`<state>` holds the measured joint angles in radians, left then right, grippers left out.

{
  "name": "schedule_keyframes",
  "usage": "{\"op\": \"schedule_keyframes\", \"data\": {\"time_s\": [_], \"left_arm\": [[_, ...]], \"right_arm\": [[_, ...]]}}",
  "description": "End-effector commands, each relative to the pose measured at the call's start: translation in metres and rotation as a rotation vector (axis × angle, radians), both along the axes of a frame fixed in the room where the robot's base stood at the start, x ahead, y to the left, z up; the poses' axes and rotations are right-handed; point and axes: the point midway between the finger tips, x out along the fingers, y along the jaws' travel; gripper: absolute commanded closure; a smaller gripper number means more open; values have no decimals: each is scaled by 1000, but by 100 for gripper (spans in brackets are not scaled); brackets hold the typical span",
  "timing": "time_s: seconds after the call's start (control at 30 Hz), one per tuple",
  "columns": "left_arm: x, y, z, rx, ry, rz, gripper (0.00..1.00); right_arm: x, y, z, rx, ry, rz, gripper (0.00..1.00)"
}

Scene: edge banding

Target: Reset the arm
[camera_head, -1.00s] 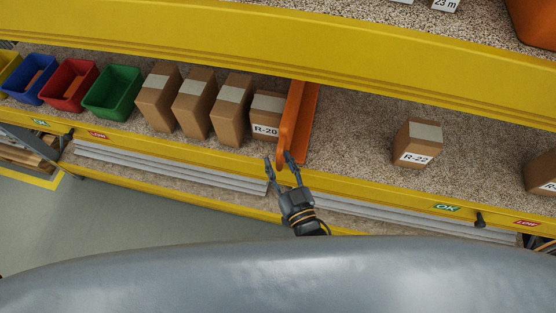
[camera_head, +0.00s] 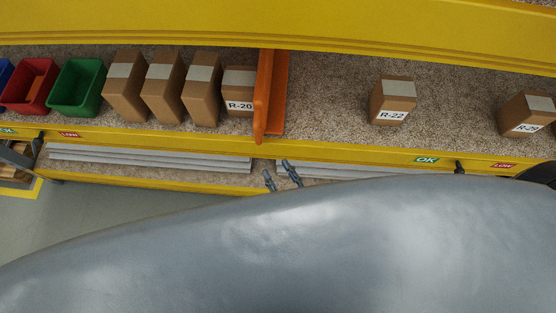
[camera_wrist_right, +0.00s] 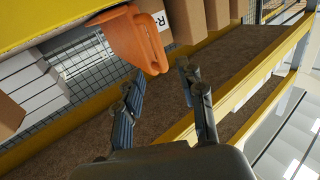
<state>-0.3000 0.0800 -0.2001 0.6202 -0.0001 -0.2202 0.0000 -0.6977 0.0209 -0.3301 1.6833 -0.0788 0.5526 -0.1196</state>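My right gripper (camera_head: 281,178) shows only by its two dark fingertips, just in front of the shelf's lower edge. The rest of it is hidden behind my grey body. In the right wrist view the fingers (camera_wrist_right: 160,70) are spread apart with nothing between them. The orange divider (camera_head: 264,95) stands on the shelf beyond the fingertips, apart from them; it also shows in the wrist view (camera_wrist_right: 136,40). My left gripper is not in view.
The shelf (camera_head: 330,100) holds a red bin (camera_head: 32,88), a green bin (camera_head: 76,90), several boxes left of the divider, and boxes R-22 (camera_head: 391,101) and R-29 (camera_head: 526,115) to its right. A yellow beam (camera_head: 300,25) runs above. Floor is clear at lower left.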

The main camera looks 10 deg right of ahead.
Motion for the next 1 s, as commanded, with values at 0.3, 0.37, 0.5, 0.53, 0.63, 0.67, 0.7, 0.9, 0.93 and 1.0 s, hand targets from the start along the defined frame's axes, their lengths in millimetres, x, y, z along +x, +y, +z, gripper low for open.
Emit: {"op": "schedule_keyframes", "data": {"time_s": [0.3, 0.37, 0.5, 0.53, 0.63, 0.67, 0.7, 0.9, 0.93, 1.0], "left_arm": [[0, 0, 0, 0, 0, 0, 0], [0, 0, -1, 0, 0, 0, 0], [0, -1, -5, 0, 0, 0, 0], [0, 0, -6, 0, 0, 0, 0], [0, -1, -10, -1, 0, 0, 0], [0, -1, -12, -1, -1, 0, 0], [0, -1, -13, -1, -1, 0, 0], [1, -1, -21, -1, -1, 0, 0], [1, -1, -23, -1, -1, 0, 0], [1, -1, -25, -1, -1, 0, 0]], "right_arm": [[0, 0, -2, -1, 4, 1, 61], [0, 0, -11, -8, 23, 3, 61], [-5, -5, -69, -55, 153, 19, 61], [-8, -8, -89, -70, 199, 24, 61], [-24, -22, -161, -129, 377, 32, 61], [-30, -27, -183, -147, 434, 33, 61], [-39, -36, -211, -171, 510, 32, 61], [-107, -93, -335, -289, 909, 4, 61], [-118, -103, -350, -305, 968, -3, 61], [-147, -125, -378, -336, 1100, -24, 61]]}}
